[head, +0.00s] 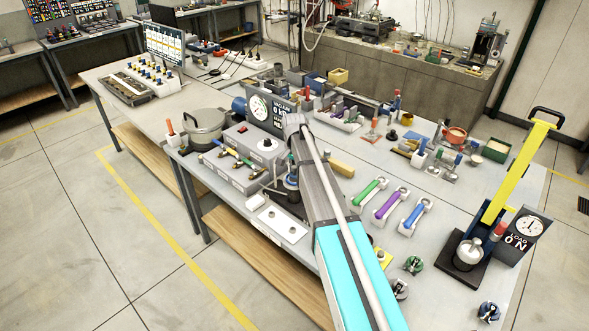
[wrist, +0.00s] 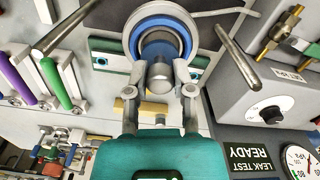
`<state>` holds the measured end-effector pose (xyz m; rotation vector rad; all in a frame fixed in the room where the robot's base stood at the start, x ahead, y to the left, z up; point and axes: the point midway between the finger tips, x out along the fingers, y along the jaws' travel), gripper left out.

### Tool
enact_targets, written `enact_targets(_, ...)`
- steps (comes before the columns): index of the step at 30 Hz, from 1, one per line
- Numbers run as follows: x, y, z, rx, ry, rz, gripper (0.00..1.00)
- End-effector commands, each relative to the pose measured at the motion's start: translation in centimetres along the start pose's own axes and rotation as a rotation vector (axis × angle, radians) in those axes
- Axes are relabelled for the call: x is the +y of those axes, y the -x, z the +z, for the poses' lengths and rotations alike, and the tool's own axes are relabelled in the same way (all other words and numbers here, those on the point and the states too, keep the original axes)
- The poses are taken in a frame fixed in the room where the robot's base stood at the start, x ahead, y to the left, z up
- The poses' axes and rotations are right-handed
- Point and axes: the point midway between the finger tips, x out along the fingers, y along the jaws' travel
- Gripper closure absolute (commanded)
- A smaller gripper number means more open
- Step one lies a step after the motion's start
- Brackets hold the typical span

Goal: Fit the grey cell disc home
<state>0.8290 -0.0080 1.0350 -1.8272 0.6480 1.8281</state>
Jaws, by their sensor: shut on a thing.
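In the wrist view my gripper (wrist: 161,69) is shut on a grey, round-ended knob (wrist: 160,80), which I take to be part of the grey cell disc. Behind the knob is a round seat with a blue ring (wrist: 157,22) and a grey rim, on a dark green base plate (wrist: 103,62). The knob lines up roughly with the ring's middle. I cannot tell whether the disc rests in the ring or hangs above it. In the head view my arm hides most of the gripper; a blue round part (head: 291,181) shows beside it above a dark base (head: 275,205).
A grey box with a black knob (wrist: 272,115) and a leak test panel (wrist: 250,150) stand close by. A thin metal rod (wrist: 238,57) rises near the seat. Green (head: 370,191), purple (head: 390,204) and blue (head: 415,215) handled tools lie to the right in the head view.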

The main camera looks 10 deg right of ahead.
Motion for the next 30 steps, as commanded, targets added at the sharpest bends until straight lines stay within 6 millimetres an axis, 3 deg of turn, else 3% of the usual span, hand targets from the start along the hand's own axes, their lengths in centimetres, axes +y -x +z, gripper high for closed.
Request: enact_targets(30,0.0,-1.9,0.0,0.000,0.000,0.000,1.00)
